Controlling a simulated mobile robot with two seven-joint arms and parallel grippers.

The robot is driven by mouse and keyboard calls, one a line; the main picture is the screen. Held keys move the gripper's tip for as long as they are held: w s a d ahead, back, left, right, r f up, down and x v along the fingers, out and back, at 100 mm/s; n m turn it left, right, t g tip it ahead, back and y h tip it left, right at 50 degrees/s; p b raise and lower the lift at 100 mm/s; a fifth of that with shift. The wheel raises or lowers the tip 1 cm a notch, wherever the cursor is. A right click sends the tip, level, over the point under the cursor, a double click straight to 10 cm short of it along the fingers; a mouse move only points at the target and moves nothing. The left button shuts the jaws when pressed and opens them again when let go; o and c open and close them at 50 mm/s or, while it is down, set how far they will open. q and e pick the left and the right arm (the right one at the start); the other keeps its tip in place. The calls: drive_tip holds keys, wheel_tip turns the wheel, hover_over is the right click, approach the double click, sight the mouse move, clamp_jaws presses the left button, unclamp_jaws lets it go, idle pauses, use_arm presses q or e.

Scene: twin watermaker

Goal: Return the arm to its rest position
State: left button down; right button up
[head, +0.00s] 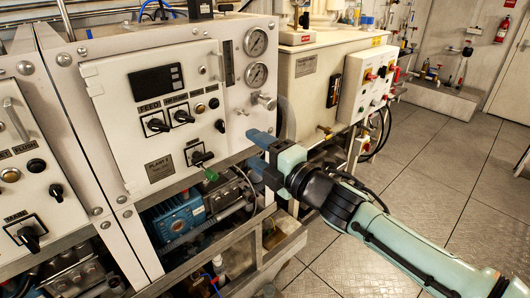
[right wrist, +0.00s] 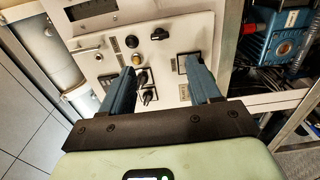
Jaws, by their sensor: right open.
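My right arm comes in from the lower right in the head view. Its right gripper (head: 255,150) has two blue fingers, spread apart and empty, in front of the lower right edge of the white Plant 2 panel (head: 120,90). In the right wrist view the open gripper (right wrist: 167,85) points at a white panel (right wrist: 115,45) with black knobs and buttons. Whether the fingertips touch anything cannot be told. My left gripper is not in view.
Two gauges (head: 257,58) sit at the panel's upper right. A blue pump (head: 175,215) is below the panel. A white tank (head: 315,75) and a control box (head: 365,85) with red knobs stand behind. The tiled floor (head: 420,180) at right is clear.

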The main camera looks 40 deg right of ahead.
drive_tip(key=shift+s, duration=1)
drive_tip(key=w+a+f+m+g+y+p, duration=0.1)
drive_tip(key=w+a+f+m+g+p, duration=0.2)
drive_tip(key=f, duration=0.9)
drive_tip(key=w+a+f+m+g+p, duration=0.1)
drive_tip(key=w+a+f+m+g, duration=0.2)
drive_tip(key=f, duration=1)
drive_tip(key=s+a+f+m+g+p, duration=0.1)
drive_tip(key=f+m+g, duration=0.1)
drive_tip(key=f, duration=0.4)
drive_tip(key=s+a+f+m+g, duration=0.1)
drive_tip(key=s+f+m, duration=0.15)
drive_tip(key=f, duration=0.35)
drive_tip(key=s+a+f+m+g+p, duration=0.1)
drive_tip(key=a+f+m+g, duration=0.15)
drive_tip(key=f, duration=0.25)
drive_tip(key=s+a+f+m+g+p, duration=0.1)
drive_tip(key=s+a+f+m+g, duration=0.1)
drive_tip(key=s+f, duration=0.3)
drive_tip(key=s+a+f+m+g+y+p, duration=0.1)
drive_tip(key=s+f, duration=0.5)
drive_tip(key=s, duration=0.6)
drive_tip(key=s+a+f+m+g+p, duration=0.1)
drive_tip(key=s+a+f+m+g, duration=0.3)
drive_tip(key=s+m, duration=0.3)
drive_tip(key=shift+s+f, duration=0.65)
drive_tip(key=shift+f, duration=0.15)
